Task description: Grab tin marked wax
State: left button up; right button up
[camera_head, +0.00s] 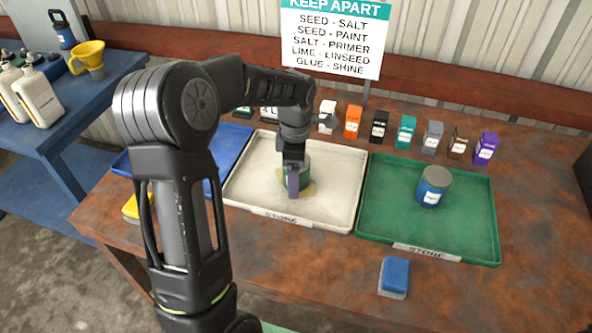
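My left gripper (293,190) points down over the white tray (252,182), right at a green tin (304,172). Its fingers overlap the tin in this view, and I cannot tell whether they are closed on it. The tin's label is hidden. A tan patch shows around its base. A blue tin with a grey lid (433,186) stands upright in the green tray (475,228), and its label is too small to read. I cannot read "wax" on any tin. My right gripper is not in view.
Several small labelled boxes (405,132) line the table's back below the "KEEP APART" sign (334,38). A blue tray (228,143) lies behind my arm. A blue sponge (394,276) lies at the front, a yellow one (131,206) at left. A blue side table (95,100) holds bottles.

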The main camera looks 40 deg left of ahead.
pick_arm(q)
jog(key=shift+c, duration=0.2)
jog(key=c, duration=1.7)
notch_tip(320, 180, up, 10)
jog(key=shift+r+b, duration=0.1)
jog(key=shift+b, duration=0.4)
